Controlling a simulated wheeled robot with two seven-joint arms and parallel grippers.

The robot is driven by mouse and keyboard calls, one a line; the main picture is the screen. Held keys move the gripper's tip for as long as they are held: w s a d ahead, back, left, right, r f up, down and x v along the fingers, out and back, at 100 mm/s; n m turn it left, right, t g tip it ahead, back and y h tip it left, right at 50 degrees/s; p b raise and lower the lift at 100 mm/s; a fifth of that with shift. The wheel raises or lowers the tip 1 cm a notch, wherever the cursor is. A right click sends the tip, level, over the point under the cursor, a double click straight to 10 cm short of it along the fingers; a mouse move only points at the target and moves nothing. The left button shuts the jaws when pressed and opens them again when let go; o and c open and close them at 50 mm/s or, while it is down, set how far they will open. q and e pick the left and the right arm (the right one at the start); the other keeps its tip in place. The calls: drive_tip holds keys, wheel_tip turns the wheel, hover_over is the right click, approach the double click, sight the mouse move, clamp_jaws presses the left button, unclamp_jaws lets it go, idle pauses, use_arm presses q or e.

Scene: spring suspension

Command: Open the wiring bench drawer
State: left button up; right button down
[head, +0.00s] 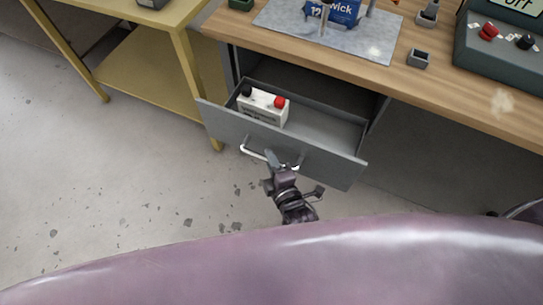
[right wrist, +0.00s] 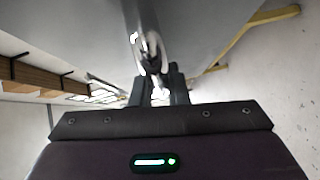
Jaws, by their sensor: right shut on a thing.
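The grey wiring bench drawer (head: 335,170) stands pulled out from under the wooden bench top (head: 440,85) in the head view. A white battery-like box (head: 262,108) with a black and a red terminal sits inside it at the left. The drawer has a pale bar handle (head: 253,153) on its front. My right gripper (head: 277,163) is at the handle, shut on it. In the right wrist view, the shiny handle bar (right wrist: 148,50) runs between the dark fingers (right wrist: 158,88). My left gripper is not in view.
A yellow metal table (head: 150,75) stands to the left, with a leg close to the drawer's left corner. The floor left of the drawer is clear.

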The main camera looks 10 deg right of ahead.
drive_tip(key=c, duration=1.4)
unclamp_jaws()
drive_tip(key=v, duration=0.7)
drive_tip(key=shift+s, duration=0.4)
drive_tip(key=shift+d+f, duration=0.1)
drive_tip(key=s+d+f+m+g+h, duration=0.1)
drive_tip(key=s+d+f+m+g, duration=0.15)
drive_tip(key=f, duration=0.65)
drive_tip(key=s+d+f+m+g, duration=0.2)
drive_tip(key=s+f+g, duration=0.1)
drive_tip(key=f, duration=0.5)
drive_tip(key=s+d+f+m+g+h, duration=0.1)
drive_tip(key=s+d+f+m+g, duration=0.15)
drive_tip(key=f, duration=0.65)
drive_tip(key=s+d+f+m+g, duration=0.3)
drive_tip(key=s+f, duration=0.3)
drive_tip(key=s, duration=0.2)
drive_tip(key=s+d+f+m+g+h, duration=0.1)
drive_tip(key=s+d+f+m+g, duration=0.3)
drive_tip(key=s+d+f+m, duration=0.1)
drive_tip(key=s+f+m, duration=0.1)
drive_tip(key=s, duration=0.1)
drive_tip(key=shift+s+d+f, duration=0.15)
drive_tip(key=shift+s+d, duration=0.05)
drive_tip(key=shift+s, duration=0.15)
